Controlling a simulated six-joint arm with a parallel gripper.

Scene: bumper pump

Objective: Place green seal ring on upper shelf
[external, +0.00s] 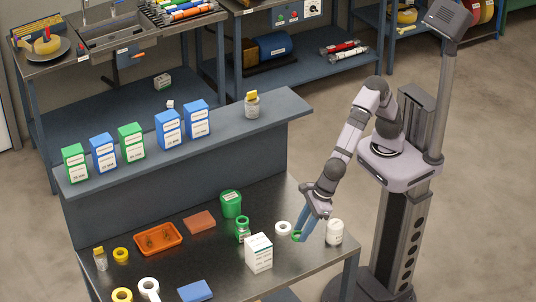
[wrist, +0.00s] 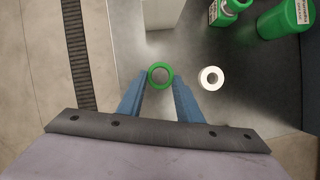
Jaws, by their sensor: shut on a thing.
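The green seal ring (wrist: 159,76) is between the blue fingertips of my gripper (wrist: 160,84) in the wrist view, and the fingers are shut on it. In the external view the green ring (external: 296,236) shows at the fingertips of my gripper (external: 299,232), low over the front right part of the table. I cannot tell whether the ring touches the table top. The upper shelf (external: 225,130) is the grey raised ledge along the back of the table, left of my arm. It bears several blue and green boxes and a small jar.
A white ring (external: 283,228) lies close beside my gripper, with a white bottle (external: 334,232) on the other side. A white box (external: 259,253), a green bottle (external: 243,229) and a green canister (external: 231,204) stand nearby. The shelf has free room around its yellow-topped jar (external: 252,104).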

